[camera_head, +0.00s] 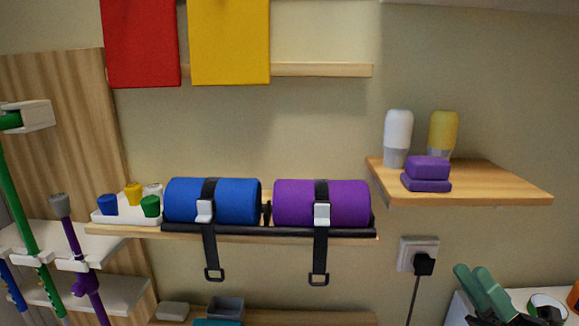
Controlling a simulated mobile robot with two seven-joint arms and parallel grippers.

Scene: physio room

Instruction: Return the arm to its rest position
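My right gripper (473,270) shows at the bottom right, with two dark green fingers on a black body cut off by the lower edge. The fingers point up and to the left, in front of a white surface. One finger partly overlaps the other, so I cannot tell whether they are apart or shut. I see nothing held between the tips. My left gripper is out of view.
A wooden shelf (500,196) holds a white bottle (398,132), a yellow bottle (443,131) and purple blocks (427,168). Blue (238,203) and purple (350,203) rolls sit strapped on the wall rack. A plugged socket (407,252) and a white surface (457,312) are near my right gripper.

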